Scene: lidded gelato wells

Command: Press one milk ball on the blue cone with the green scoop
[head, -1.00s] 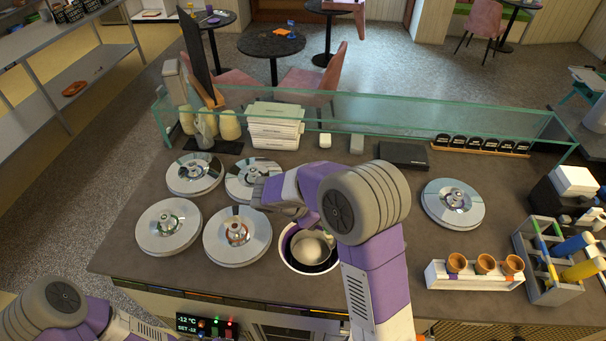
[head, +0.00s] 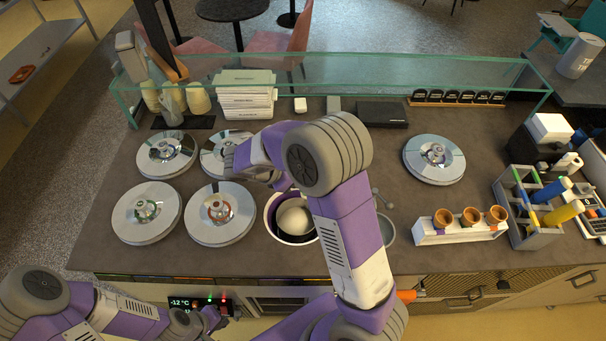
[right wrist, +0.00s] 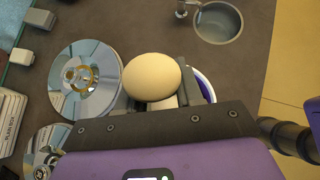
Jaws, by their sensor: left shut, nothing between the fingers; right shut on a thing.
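A cream ball (head: 293,218) shows in the open well (head: 272,228). In the right wrist view the ball (right wrist: 152,76) covers most of my right gripper (right wrist: 180,98), over the well's rim (right wrist: 207,86). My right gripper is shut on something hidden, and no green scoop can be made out. In the head view my right wrist hides that gripper. My left gripper (head: 211,322) is shut and empty, low at the front of the counter. Three brown cones (head: 469,217) stand in a white holder (head: 456,237) at right; the left one has a bluish-purple band, the right an orange one.
Several round metal lids (head: 147,212) cover wells at left; another lid (head: 434,158) lies at right. A small sink (head: 386,230) lies between the open well and the cones. A grey bottle rack (head: 540,232) stands right of the cones. A glass guard (head: 350,70) runs along the back.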

